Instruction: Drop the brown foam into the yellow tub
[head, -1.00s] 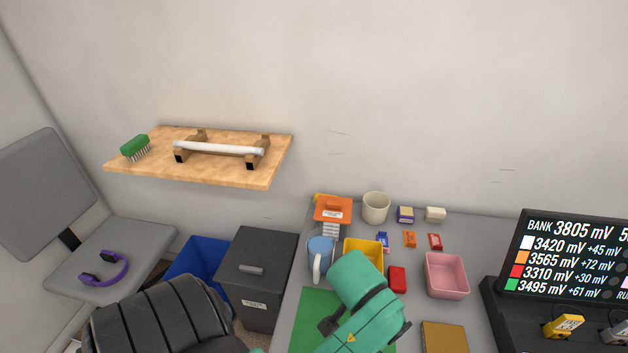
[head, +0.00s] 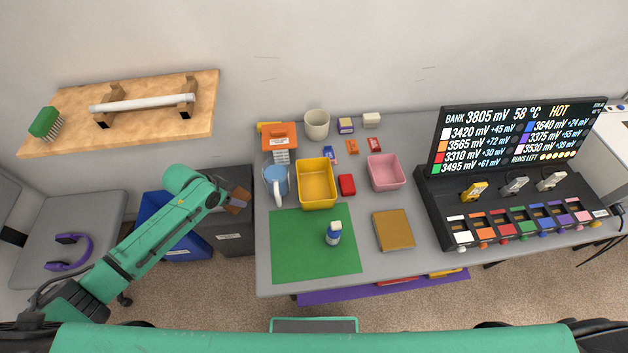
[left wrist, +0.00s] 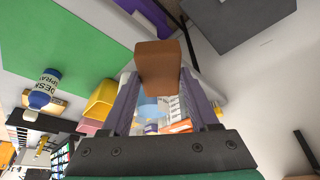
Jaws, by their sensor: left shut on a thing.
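My left gripper (head: 227,199) is shut on the brown foam (head: 237,201), held in the air left of the table, above the dark grey bin. In the left wrist view the brown foam (left wrist: 158,68) is a brown block between the fingertips. The yellow tub (head: 317,196) stands on the table to the right of the gripper, behind the green mat; its visible inside looks empty. It also shows in the left wrist view (left wrist: 98,102), partly hidden. My right gripper is not in view.
A blue mug (head: 274,182) stands left of the tub, nearest my gripper. A red case (head: 347,185) and pink tub (head: 385,173) are to its right. A spray bottle (head: 334,233) stands on the green mat (head: 290,250). A wooden shelf (head: 160,128) is on the wall.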

